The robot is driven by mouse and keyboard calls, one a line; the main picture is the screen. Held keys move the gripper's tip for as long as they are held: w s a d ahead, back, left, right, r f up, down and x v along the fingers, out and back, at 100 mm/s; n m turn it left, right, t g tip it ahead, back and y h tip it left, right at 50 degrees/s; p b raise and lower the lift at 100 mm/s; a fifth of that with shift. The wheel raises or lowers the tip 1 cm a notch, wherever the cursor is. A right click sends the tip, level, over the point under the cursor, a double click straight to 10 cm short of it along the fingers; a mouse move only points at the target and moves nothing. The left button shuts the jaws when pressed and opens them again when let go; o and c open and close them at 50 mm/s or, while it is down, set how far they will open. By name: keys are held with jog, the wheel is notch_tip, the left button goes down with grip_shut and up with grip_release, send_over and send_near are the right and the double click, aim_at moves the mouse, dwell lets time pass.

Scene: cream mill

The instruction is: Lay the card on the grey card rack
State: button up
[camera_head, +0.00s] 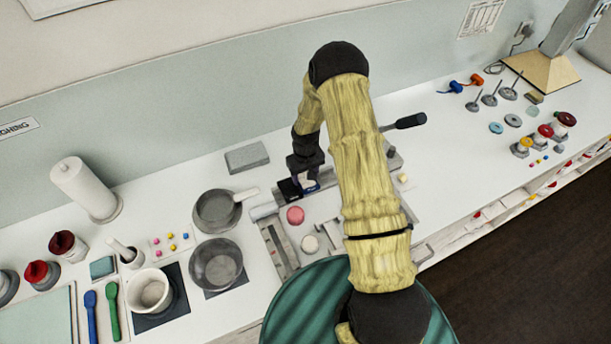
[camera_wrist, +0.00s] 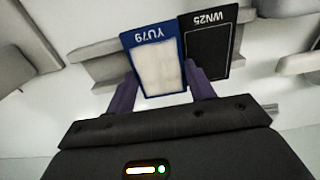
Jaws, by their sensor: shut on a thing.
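My gripper (camera_wrist: 161,92) is shut on a blue-edged card with a white face (camera_wrist: 160,68), marked YU79, which reads upside down in the wrist view. The card is between my two dark purple fingers and overlaps the grey card rack (camera_wrist: 98,72). I cannot tell whether it touches the rack. A black card (camera_wrist: 209,52) marked WN25 lies on the rack just right of the blue card. In the head view, my gripper (camera_head: 303,181) is low over the counter, with the black card (camera_head: 288,191) at its left. My gripper hides part of the rack there.
A pink disc (camera_head: 295,215) and a pale disc (camera_head: 309,243) are in front of my gripper. Two round pans (camera_head: 216,264) stand to the left. A grey block (camera_head: 246,157) lies behind. My arm covers the counter to the right of the gripper.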

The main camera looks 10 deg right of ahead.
aim_at(305, 178)
jog(key=o, duration=1)
jog(key=shift+s+d+f, duration=0.1)
jog(key=shift+s+f, duration=0.25)
jog(key=shift+f, duration=0.15)
jog(key=shift+a, duration=0.2)
jog(key=shift+a+r+p, duration=0.1)
jog(key=shift+r+p, duration=0.4)
jog(key=shift+p, duration=0.05)
jog(key=shift+w+r, duration=0.2)
jog(key=shift+w+d+r+b, duration=0.1)
jog(key=shift+r+b, duration=1.1)
jog(key=shift+r, duration=1.85)
jog(key=shift+w+d+r+b, duration=0.1)
jog(key=shift+r+b, duration=1.1)
jog(key=shift+r, duration=1.8)
